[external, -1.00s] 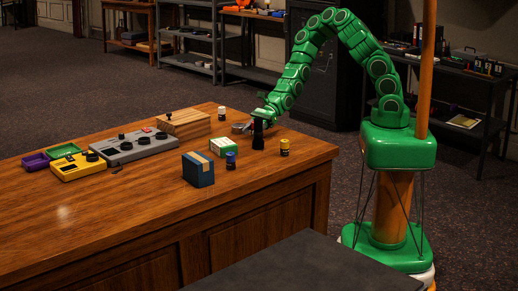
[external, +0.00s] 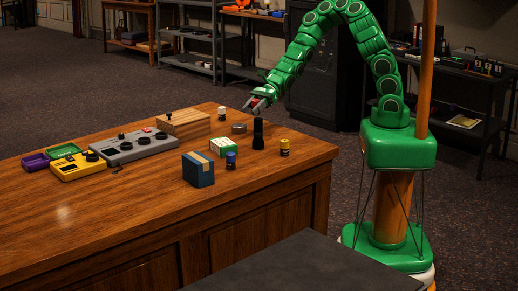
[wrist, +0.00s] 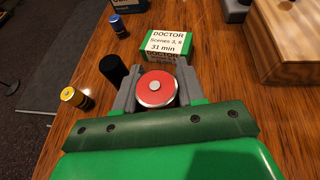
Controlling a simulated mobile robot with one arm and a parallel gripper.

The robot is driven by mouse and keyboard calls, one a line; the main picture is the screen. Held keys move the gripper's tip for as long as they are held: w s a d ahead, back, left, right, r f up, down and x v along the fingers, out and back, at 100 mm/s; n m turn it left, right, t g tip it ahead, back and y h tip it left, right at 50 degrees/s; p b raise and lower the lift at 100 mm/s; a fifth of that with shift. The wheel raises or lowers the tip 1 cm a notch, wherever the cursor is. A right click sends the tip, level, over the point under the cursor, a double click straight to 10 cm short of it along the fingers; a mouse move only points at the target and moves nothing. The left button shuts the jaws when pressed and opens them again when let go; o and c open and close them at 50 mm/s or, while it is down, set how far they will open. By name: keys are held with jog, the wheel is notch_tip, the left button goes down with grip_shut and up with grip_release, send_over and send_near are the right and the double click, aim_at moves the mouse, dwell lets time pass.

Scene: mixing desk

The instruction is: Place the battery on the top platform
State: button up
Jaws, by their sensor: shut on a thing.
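My gripper (external: 257,104) is raised above the far right part of the desk. It is shut on a battery with a round red end and a silver centre (wrist: 156,87), seen end-on between the two grey fingers in the wrist view. Other small batteries stand upright on the desk: a blue one (external: 231,160), a yellow one (external: 284,147) and a white-and-dark one (external: 222,114). I cannot tell which surface is the top platform; a wooden box (external: 184,123) with a flat top is at the back.
A black upright cylinder (external: 258,135) stands near the gripper, with a low grey round thing (external: 239,128) beside it. A green-and-white box (external: 223,147), a blue box (external: 198,169), a grey control panel (external: 134,145) and a yellow one (external: 78,166) occupy the desk. The front is clear.

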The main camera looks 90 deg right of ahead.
jog(key=shift+w, duration=0.1)
jog(key=w+d+r+m+t+h, duration=0.3)
jog(key=w+d+r+m, duration=0.15)
jog(key=w+r, duration=0.3)
jog(key=w+d+r+m+t+h, duration=0.2)
jog(key=w+d+r+m+h, duration=0.25)
jog(key=r, duration=0.45)
jog(key=s+a+f+n+g+y, duration=0.1)
jog(key=s+a+f+n+y, duration=0.15)
jog(key=a+f, duration=0.7)
jog(key=s+a+f+n+g+y, duration=0.2)
jog(key=a+n, duration=0.1)
jog(key=a, duration=1.4)
jog(key=s+a+f+n+g+y, duration=0.15)
jog(key=a+f, duration=0.45)
jog(key=a, duration=0.8)
jog(key=n+y, duration=0.2)
send_over(296, 251)
notch_tip(296, 251, down, 23)
jog(key=shift+g, duration=0.35)
jog(key=shift+f, duration=3.9)
